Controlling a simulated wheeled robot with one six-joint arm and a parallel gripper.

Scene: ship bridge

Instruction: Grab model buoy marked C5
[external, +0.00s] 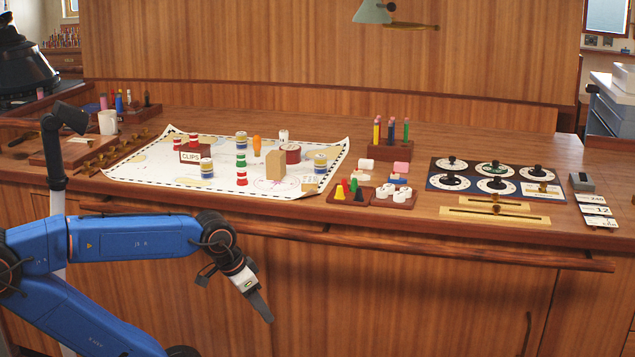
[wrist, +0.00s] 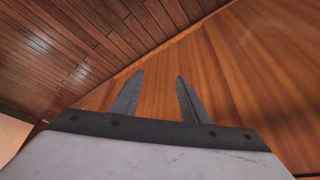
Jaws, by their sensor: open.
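Several small model buoys stand on the white chart (external: 150,172) on the wooden desk. The markings are too small to read, so I cannot tell which is C5. My gripper (external: 267,314) hangs in front of the desk, below its edge, apart from the buoys. In the wrist view its two fingers (wrist: 158,95) are apart with nothing between them.
A wooden rail (external: 350,238) runs along the desk's front edge, between my gripper and the chart. A tan block (external: 275,166), an orange-handled tool (external: 257,145) and the CLIPS box (external: 191,156) crowd the chart. A pencil block (external: 390,150) and dial panel (external: 475,183) stand to the right.

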